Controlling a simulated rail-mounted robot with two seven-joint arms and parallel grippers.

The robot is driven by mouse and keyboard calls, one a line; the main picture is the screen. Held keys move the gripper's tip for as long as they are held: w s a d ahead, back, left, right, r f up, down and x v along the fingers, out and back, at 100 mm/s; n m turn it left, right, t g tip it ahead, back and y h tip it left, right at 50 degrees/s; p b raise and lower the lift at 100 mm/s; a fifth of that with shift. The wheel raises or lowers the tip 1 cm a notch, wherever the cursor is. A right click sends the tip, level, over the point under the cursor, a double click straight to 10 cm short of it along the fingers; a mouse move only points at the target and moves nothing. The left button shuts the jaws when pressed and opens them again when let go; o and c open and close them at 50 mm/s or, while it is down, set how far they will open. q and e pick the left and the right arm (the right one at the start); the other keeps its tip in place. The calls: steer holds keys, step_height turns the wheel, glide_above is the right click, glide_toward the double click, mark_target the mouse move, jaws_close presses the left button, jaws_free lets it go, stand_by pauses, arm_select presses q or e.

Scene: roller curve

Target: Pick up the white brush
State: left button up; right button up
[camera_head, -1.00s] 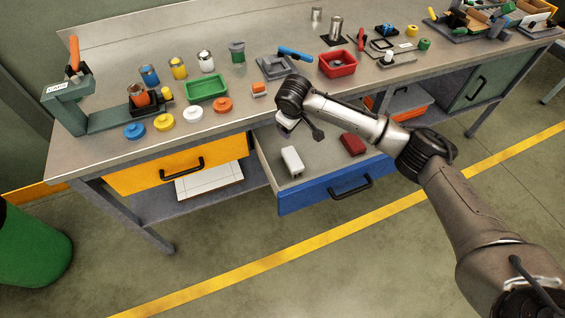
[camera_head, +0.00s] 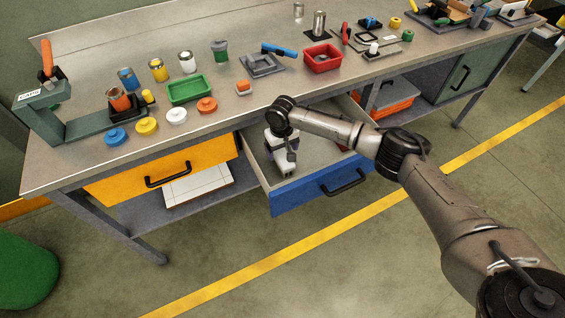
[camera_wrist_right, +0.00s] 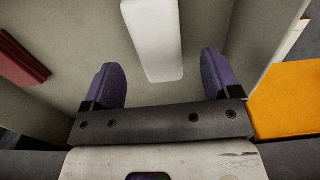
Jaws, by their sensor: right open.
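The white brush (camera_wrist_right: 153,38) lies in the open blue drawer. In the right wrist view it is a pale long block at the top middle, its near end between the tips of my right gripper (camera_wrist_right: 160,72). The gripper's two purple-padded fingers are apart, one on each side of that end, with clear space between. In the head view my right gripper (camera_head: 282,151) is inside the drawer, over the brush, and hides most of it. A small part of the brush (camera_head: 284,170) shows below. My left gripper is not in view.
The blue drawer (camera_head: 318,193) is pulled out. A dark red block (camera_wrist_right: 22,60) lies elsewhere in it, mostly behind my arm in the head view. The drawer wall and the yellow drawer (camera_head: 165,170) are close by. The bench top above holds several jars, trays and tools.

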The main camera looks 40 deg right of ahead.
mark_target(282, 155)
steer(key=shift+s+f+b, duration=0.1)
steer(key=shift+f+b, duration=1.35)
steer(key=shift+f, duration=1.5)
steer(key=shift+r, duration=0.1)
steer(key=c, duration=1.1)
